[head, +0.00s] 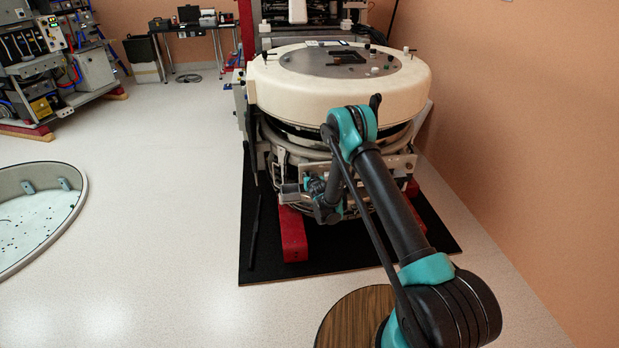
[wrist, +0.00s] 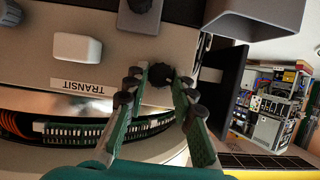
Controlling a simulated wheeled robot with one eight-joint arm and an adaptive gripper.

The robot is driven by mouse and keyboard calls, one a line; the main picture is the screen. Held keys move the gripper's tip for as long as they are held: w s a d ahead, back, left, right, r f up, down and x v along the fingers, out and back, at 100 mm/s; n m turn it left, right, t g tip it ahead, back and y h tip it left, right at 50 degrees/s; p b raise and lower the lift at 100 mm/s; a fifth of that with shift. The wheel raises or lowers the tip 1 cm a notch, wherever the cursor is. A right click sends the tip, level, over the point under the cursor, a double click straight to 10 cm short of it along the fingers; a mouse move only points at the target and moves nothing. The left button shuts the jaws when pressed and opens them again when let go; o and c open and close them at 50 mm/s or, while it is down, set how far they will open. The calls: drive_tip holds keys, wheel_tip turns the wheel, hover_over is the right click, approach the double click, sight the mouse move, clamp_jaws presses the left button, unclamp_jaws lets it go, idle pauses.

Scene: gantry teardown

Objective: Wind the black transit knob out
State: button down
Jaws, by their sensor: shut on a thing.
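The black transit knob (wrist: 160,75) sits on a pale panel in the wrist view, to the right of a white label (wrist: 81,87) reading TRANSIT. My gripper (wrist: 160,82) has its two green fingers with dark pads on either side of the knob, shut on it. The knob's lower part and thread are not clearly visible. In the head view, my arm reaches down to the front of the large cream-topped machine (head: 270,95), and the knob cannot be made out there.
In the wrist view a white block (wrist: 77,50) protrudes left of the knob, and a grey box-like part (wrist: 262,14) overhangs at upper right. A circuit board (wrist: 85,132) lies below the panel. Red feet (head: 293,235) stand on a black mat (head: 320,268).

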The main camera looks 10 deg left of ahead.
drive_tip(key=shift+s+a+f+n+t+h, duration=0.15)
drive_tip(key=shift+n+t+h, duration=0.65)
drive_tip(key=shift+n, duration=0.95)
drive_tip(key=shift+a+f+n+t+h, duration=0.1)
drive_tip(key=shift+n+t+h, duration=0.3)
drive_tip(key=shift+n+h, duration=1.1)
drive_tip(key=shift+s+a+f+n+t+h, duration=0.15)
drive_tip(key=shift+n+t+h, duration=0.45)
drive_tip(key=shift+n, duration=1.45)
drive_tip(key=shift+w, duration=0.1)
drive_tip(key=c, duration=1.3)
unclamp_jaws()
drive_tip(key=shift+o, duration=0.2)
drive_tip(key=shift+r, duration=0.1)
